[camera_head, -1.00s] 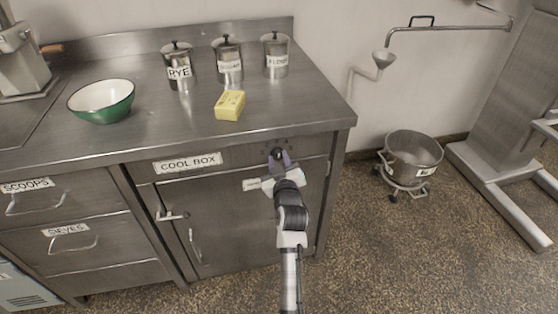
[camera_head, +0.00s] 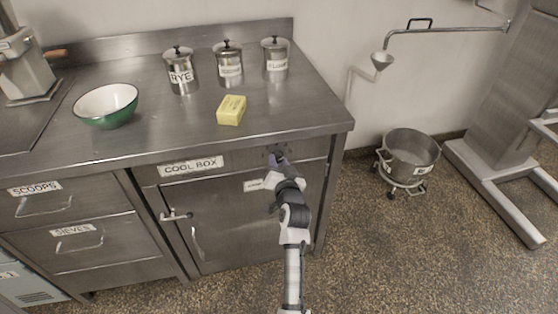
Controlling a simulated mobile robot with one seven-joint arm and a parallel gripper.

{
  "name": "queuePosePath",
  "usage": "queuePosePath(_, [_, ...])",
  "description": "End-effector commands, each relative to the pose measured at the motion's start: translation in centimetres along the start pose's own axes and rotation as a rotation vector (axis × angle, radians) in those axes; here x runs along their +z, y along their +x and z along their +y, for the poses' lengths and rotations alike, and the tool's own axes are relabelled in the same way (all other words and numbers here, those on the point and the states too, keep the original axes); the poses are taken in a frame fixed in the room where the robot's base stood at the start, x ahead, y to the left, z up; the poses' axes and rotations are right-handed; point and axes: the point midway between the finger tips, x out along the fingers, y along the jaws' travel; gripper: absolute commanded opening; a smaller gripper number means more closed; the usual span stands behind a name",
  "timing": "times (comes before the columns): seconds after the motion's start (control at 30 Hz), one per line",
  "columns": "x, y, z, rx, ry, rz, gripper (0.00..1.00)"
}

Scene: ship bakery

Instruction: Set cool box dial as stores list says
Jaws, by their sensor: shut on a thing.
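The cool box (camera_head: 240,222) is a steel cupboard under the counter, with a "COOL BOX" label (camera_head: 191,165) on its upper strip. The dial (camera_head: 276,152) is a small dark knob on that strip, right of the label and mostly hidden by my gripper. My gripper (camera_head: 277,163) is at the dial, shut on it. The dial's setting marks are too small and too covered to read. A small white label (camera_head: 254,185) on the door sits just left of my gripper, partly covered; its text is not legible. No stores list can be made out.
On the counter (camera_head: 180,122) stand a green bowl (camera_head: 107,106), a yellow block (camera_head: 231,110) and three lidded canisters (camera_head: 229,64). A door latch (camera_head: 175,215) sticks out at the left. A wheeled pot (camera_head: 409,157) stands at right; the floor before it is clear.

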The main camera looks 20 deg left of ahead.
Motion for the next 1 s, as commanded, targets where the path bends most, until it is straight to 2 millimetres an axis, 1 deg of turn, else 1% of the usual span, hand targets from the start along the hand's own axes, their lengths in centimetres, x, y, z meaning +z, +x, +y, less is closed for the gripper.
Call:
queuePosePath(0.2, [-0.19, -0.02, -0.01, -0.007, 0.186, -0.017, 0.07])
queuePosePath(0.5, [-0.17, -0.02, 0.07, -0.015, 0.368, -0.032, 0.07])
queuePosePath(0.73, [-0.11, -0.01, 0.13, -0.018, 0.436, -0.037, 0.07])
queuePosePath(1.0, [-0.08, -0.01, 0.16, -0.019, 0.454, -0.039, 0.07])
